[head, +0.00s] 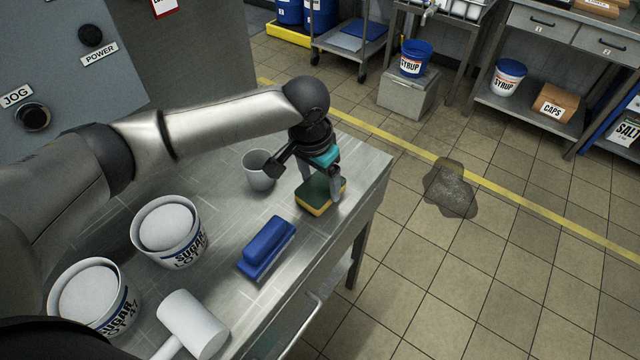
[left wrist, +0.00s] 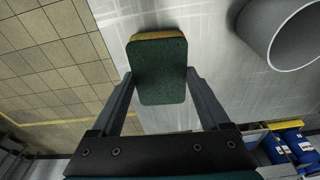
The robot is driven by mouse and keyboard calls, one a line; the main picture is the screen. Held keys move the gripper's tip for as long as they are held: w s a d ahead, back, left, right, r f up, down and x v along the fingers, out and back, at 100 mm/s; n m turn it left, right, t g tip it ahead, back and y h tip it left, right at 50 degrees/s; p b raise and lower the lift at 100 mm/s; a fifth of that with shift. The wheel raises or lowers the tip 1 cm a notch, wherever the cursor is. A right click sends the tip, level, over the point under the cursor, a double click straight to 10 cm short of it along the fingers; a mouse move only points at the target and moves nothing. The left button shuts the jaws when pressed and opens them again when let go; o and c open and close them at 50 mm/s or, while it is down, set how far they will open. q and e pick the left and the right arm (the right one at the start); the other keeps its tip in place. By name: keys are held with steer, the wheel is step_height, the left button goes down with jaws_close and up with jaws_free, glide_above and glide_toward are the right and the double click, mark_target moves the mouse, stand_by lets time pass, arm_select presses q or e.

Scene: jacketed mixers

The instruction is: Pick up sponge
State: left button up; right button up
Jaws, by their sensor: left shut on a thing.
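The sponge (head: 318,194) has a green top and a yellow lower layer. In the head view it is at the far right end of the steel table (head: 215,257). My left gripper (head: 322,187) points down from above, with its fingers on either side of the sponge. In the left wrist view the sponge (left wrist: 158,70) is between the two fingers, and my left gripper (left wrist: 160,80) is shut on it. I cannot tell whether the sponge touches the table. My right gripper is not in view.
A grey cup (head: 259,170) stands just left of the sponge. A blue-handled brush (head: 266,247), two sugar buckets (head: 168,232) and a white mallet (head: 192,325) are on the nearer part of the table. The table's right edge is close to the sponge. A dark puddle (head: 450,188) is on the floor.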

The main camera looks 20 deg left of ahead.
mark_target(320, 186)
arm_select(q)
step_height(320, 186, up, 19)
steer(key=p, duration=0.3)
